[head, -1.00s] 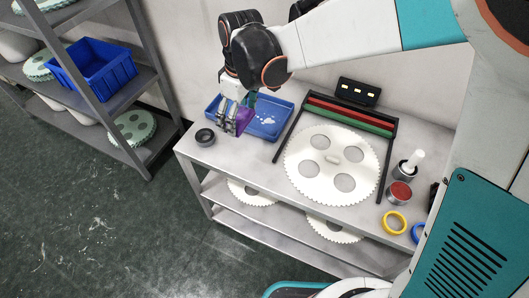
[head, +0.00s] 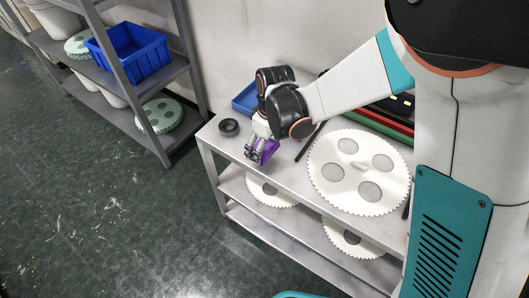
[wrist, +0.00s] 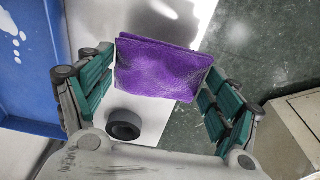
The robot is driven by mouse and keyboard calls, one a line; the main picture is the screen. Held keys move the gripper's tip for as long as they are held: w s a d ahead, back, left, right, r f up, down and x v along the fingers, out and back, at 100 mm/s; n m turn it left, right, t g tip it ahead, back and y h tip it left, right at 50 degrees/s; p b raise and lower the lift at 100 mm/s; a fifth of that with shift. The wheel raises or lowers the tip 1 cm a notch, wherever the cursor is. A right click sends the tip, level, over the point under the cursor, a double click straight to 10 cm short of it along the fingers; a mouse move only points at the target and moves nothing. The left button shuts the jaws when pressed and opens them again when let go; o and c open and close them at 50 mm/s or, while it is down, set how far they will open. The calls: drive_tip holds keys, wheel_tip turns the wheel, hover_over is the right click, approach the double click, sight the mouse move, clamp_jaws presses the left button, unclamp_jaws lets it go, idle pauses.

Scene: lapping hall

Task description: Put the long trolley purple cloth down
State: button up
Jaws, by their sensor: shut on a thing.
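The purple cloth (wrist: 160,68) is a folded pad between the two fingers of my gripper (wrist: 160,95) in the wrist view. My gripper (head: 258,155) is shut on the cloth. In the head view the cloth (head: 269,149) shows at the fingertips, over the left part of the grey trolley (head: 232,141), near its front edge. I cannot tell whether the cloth touches the trolley top. The gap below it is hard to judge.
A dark ring (head: 229,127) sits at the trolley's left end. A blue tray (head: 246,97) lies behind my gripper, partly hidden. A large white toothed disc (head: 342,194) covers the trolley's middle. A grey shelf (head: 178,69) with a blue bin (head: 133,54) stands at the left.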

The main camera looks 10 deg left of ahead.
sight(264, 153)
drive_tip(key=shift+f+b, duration=0.7)
drive_tip(key=shift+f, duration=1.35)
drive_tip(key=shift+f, duration=0.1)
drive_tip(key=o, duration=1.1)
drive_tip(key=r+p, duration=0.1)
drive_tip(key=r, duration=0.3)
drive_tip(key=d+r+p, duration=0.1)
drive_tip(key=r, duration=0.3)
drive_tip(key=r+p, duration=0.2)
drive_tip(key=r, duration=0.2)
drive_tip(key=shift+s+d+r, duration=0.1)
drive_tip(key=shift+s+d, duration=0.1)
drive_tip(key=shift+s, duration=0.05)
